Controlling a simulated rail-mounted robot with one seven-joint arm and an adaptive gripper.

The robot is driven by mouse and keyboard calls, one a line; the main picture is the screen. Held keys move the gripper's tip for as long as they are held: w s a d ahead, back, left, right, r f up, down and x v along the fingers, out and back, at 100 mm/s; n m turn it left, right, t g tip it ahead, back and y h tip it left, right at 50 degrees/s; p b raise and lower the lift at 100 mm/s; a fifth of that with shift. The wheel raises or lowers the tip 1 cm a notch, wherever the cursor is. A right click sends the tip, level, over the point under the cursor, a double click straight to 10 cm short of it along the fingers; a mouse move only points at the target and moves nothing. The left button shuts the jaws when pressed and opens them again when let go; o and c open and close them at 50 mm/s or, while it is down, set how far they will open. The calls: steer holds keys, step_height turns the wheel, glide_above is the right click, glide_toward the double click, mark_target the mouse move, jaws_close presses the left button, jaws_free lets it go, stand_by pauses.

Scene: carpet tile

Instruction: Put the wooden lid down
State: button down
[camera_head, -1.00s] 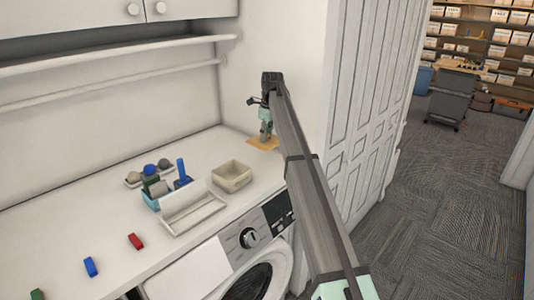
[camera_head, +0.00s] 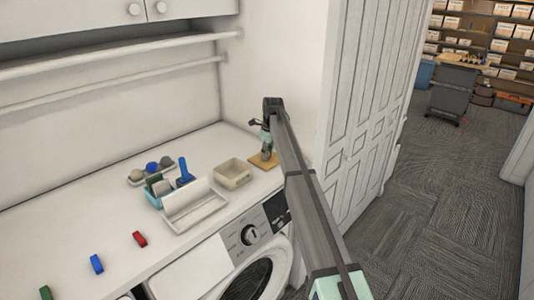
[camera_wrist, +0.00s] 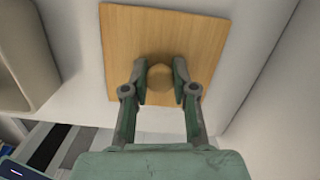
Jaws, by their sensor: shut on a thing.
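The wooden lid (camera_head: 264,161) is a flat square of light wood at the far right end of the white counter. In the wrist view the lid (camera_wrist: 190,40) shows a round knob (camera_wrist: 160,78) in its middle. My gripper (camera_wrist: 160,84) is shut on the knob, one finger on each side. In the head view my gripper (camera_head: 266,150) points down over the lid. The lid looks level and at or very near the counter top; I cannot tell whether it touches.
A beige open box (camera_head: 233,174) stands just left of the lid. A white tray (camera_head: 195,207) and a light-blue caddy (camera_head: 153,197) are farther left. A red block (camera_head: 140,239) and a blue block (camera_head: 97,264) lie on the counter. A wall is close behind the lid.

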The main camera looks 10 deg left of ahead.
mark_target(270, 160)
steer(key=shift+f, duration=0.15)
steer(key=c, duration=0.9)
jaws_free()
steer(key=r+b, duration=0.1)
steer(key=r, duration=0.3)
steer(key=r+b, duration=0.1)
steer(key=r, duration=0.3)
steer(key=d+r+b, duration=0.1)
steer(key=r, duration=0.3)
steer(key=shift+s+d+r, duration=0.1)
steer(key=shift+s+r, duration=0.05)
steer(key=shift+s, duration=0.2)
